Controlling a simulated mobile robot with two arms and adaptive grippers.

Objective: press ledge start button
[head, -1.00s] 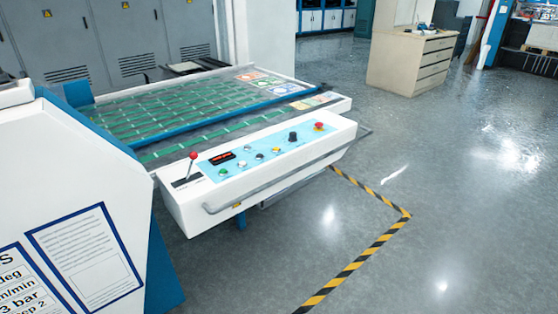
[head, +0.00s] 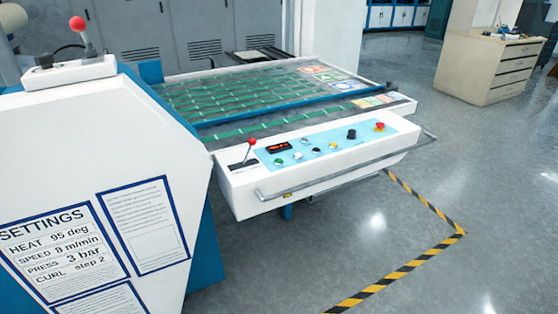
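The white control ledge (head: 240,190) juts from the front of the laminating machine, with a light blue button panel (head: 355,137) on top. A green button (head: 279,161) sits at the panel's left, below a dark display with red digits (head: 279,148). Several small white and yellow buttons run to its right. A black knob (head: 351,134) and a red button (head: 380,127) are at the right end. A red-knobbed lever (head: 251,146) stands left of the panel. Button labels are too small to read. Neither gripper is in view.
The machine's white side housing (head: 110,120) fills the left, with a settings sheet (head: 60,255) and another red-knobbed lever (head: 79,26) on top. A metal rail (head: 340,172) runs along the ledge front. Striped floor tape (head: 400,270) and open floor lie right; a drawer cabinet (head: 490,65) stands behind.

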